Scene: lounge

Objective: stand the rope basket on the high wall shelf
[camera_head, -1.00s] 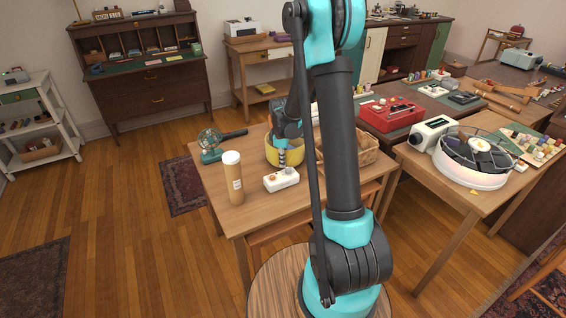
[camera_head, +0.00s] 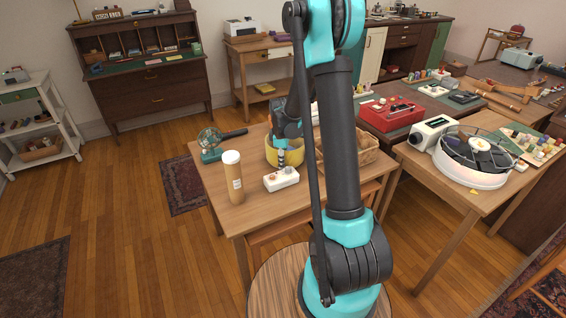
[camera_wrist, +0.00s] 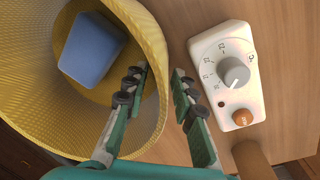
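The yellow woven basket, which I take as the rope basket, stands upright on the wooden table in the head view (camera_head: 286,153). It fills the left of the wrist view (camera_wrist: 152,45), with a blue block (camera_wrist: 92,48) inside. My gripper (camera_wrist: 163,72) is open, pointing down at the basket's near right rim. The left finger is over the basket's inside and the right finger is outside, with the wall between them and a gap visible. In the head view my gripper (camera_head: 282,158) is partly hidden by its own links. I cannot make out a high wall shelf.
A white timer-like box with a dial (camera_wrist: 228,75) sits close beside the basket. A tan cylinder with a white cap (camera_head: 234,180), a small green fan (camera_head: 210,143) and a brown wicker basket (camera_head: 366,150) share the table (camera_head: 225,175). Open floor lies to the left.

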